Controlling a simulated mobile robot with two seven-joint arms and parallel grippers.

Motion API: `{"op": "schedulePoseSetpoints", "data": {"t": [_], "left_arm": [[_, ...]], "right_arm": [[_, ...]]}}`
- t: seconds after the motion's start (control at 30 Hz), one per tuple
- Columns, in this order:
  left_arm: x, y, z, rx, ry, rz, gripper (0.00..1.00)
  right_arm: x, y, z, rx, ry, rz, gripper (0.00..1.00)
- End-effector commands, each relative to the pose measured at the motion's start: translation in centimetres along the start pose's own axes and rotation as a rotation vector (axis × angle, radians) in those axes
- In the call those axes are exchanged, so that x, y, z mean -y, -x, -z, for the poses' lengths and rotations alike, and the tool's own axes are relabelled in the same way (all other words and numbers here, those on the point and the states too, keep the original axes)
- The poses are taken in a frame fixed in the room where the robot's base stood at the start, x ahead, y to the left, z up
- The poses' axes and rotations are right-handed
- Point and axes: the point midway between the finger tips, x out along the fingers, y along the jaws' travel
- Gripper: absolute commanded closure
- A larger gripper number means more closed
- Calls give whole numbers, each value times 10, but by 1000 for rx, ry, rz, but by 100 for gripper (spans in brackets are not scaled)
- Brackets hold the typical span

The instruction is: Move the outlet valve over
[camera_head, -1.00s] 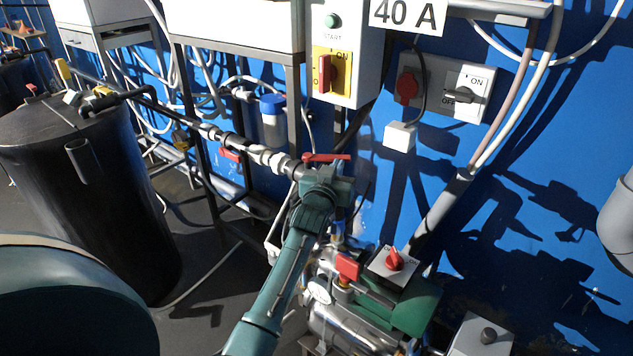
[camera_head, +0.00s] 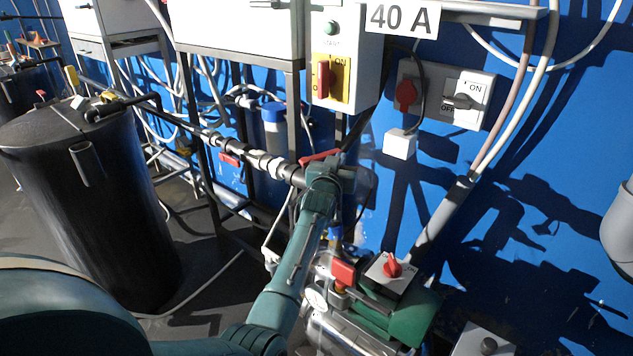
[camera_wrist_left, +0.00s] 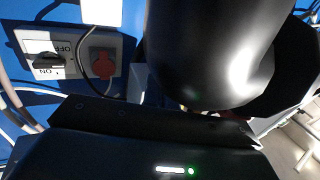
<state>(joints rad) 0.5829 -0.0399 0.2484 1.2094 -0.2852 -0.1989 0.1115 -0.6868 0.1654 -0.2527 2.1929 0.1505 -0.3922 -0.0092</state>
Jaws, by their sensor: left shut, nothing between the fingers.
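A red lever valve (camera_head: 317,159) sits at the right end of the grey pipe run, above the pump. A second red-handled valve (camera_head: 344,272) stands beside the pump's gauge. No label shows which one is the outlet valve. My left gripper (camera_head: 345,168) is at the right end of the upper red lever and hides part of it. It is shut with nothing in it; contact with the lever cannot be made out. The left wrist view shows mostly dark, close surfaces, and the fingertips are hidden. My right gripper is not in view.
The green pump (camera_head: 400,315) with a red rotary switch (camera_head: 392,266) stands below right. A black tank (camera_head: 115,215) stands at left. A control box (camera_head: 350,60) and ON/OFF switch (camera_head: 463,101) are on the wall.

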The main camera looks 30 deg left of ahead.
Motion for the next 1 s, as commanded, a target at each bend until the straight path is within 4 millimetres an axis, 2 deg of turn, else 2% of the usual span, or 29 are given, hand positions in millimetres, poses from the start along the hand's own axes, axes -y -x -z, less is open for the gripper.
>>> {"op": "schedulePoseSetpoints", "data": {"t": [0.3, 1.0], "left_arm": [[5, -10, 0, 0, 0, 1, 100], [6, -12, 0, 0, 0, 0, 100]], "right_arm": [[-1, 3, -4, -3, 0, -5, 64], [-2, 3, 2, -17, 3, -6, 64]]}}
